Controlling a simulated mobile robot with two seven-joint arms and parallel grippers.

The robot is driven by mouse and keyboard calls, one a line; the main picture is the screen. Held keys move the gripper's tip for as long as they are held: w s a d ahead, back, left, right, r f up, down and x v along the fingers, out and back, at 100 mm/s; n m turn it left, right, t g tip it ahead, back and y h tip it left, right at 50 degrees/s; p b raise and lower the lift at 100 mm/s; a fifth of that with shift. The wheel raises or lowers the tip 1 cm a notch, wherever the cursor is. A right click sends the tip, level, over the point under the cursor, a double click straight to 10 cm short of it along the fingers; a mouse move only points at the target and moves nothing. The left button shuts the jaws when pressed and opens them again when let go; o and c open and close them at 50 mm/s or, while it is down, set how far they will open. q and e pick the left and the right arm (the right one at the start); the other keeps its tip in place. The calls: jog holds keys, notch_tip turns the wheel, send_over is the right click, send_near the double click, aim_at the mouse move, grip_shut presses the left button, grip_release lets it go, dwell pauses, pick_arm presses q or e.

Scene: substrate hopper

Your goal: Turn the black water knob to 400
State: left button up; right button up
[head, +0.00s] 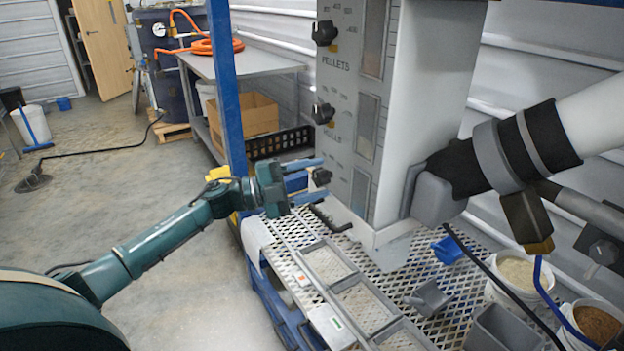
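The hopper's grey front panel (347,75) carries three black knobs in a column. The top knob (325,33) is above the label "PELLETS", and the middle knob (322,113) has a smaller label below it. The lowest knob (321,177) is at my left gripper; its label and scale are hidden or too small to read, so I cannot read its setting. My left gripper (318,178) is open, with one blue finger above this knob and one below. The knob shows between the fingertips; contact is not clear. My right gripper is not in view.
A mesh table (447,280) under the hopper holds a metal frame, a grey scoop (429,298), a blue scoop (447,249) and buckets. A blue post (226,90) stands left of the panel, behind my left gripper. The floor at left is mostly clear.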

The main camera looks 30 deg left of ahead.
pick_arm(q)
jog(key=shift+o, duration=0.8)
jog(key=shift+s+a+f, duration=0.1)
jog(key=shift+a, duration=0.1)
jog(key=b+v, duration=0.2)
jog(key=v, duration=1)
jog(key=shift+s+a, duration=0.25)
jog(key=shift+s, duration=0.05)
